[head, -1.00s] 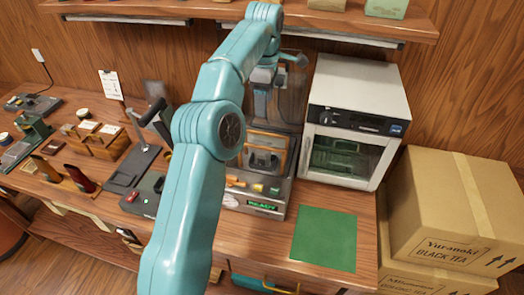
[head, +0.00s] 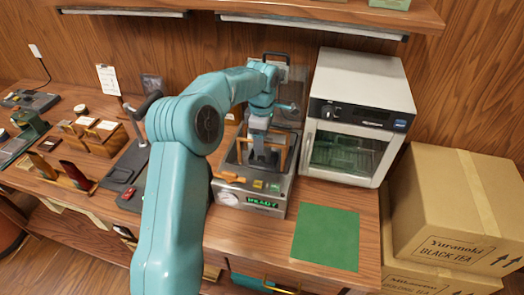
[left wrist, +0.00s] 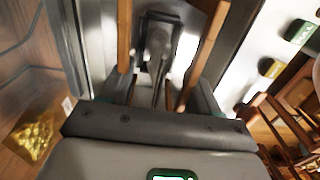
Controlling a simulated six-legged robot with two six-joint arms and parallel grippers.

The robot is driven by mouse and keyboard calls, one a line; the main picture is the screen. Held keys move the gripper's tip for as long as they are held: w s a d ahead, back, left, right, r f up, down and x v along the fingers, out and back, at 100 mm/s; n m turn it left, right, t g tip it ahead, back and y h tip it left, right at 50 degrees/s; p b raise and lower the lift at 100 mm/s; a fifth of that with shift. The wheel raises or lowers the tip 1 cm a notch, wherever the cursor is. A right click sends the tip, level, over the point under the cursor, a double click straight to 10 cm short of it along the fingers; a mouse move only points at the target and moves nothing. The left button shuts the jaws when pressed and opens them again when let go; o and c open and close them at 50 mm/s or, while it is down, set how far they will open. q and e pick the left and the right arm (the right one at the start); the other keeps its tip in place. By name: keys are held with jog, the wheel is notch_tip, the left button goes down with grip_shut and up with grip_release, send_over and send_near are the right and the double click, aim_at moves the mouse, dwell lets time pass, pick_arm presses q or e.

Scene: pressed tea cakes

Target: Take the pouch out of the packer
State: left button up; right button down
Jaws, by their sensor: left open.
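The packer (head: 279,208) is a grey metal machine in the middle of the bench, with a READY display, coloured buttons and an orange lever on its front. A wood-coloured frame stands in its top. My left gripper (head: 264,158) points down into the packer, between the bars of this frame. It is open. In the left wrist view, my left gripper (left wrist: 160,92) has the two brown bars and a dark metal part in front of it. I cannot make out the pouch; the gripper and arm cover much of the packer's inside. My right gripper is not in view.
A white oven-like cabinet (head: 355,118) stands right of the packer. A green mat (head: 326,237) lies clear at the front right. Cardboard boxes (head: 455,205) stand at the far right. Small wooden racks (head: 103,137) stand at left. A shelf (head: 300,20) runs above.

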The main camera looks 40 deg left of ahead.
pick_arm(q)
jog(key=shift+w+f, duration=0.35)
jog(key=shift+f, duration=0.35)
jog(key=shift+s+d+r, duration=0.1)
jog(key=shift+s+r, duration=0.15)
jog(key=shift+s, duration=0.1)
jog(key=shift+c, duration=0.6)
jog(key=c, duration=0.5)
jog(key=shift+w, duration=0.1)
jog(key=c, duration=0.5)
jog(key=shift+w+f, duration=0.1)
jog(key=shift+f, duration=0.05)
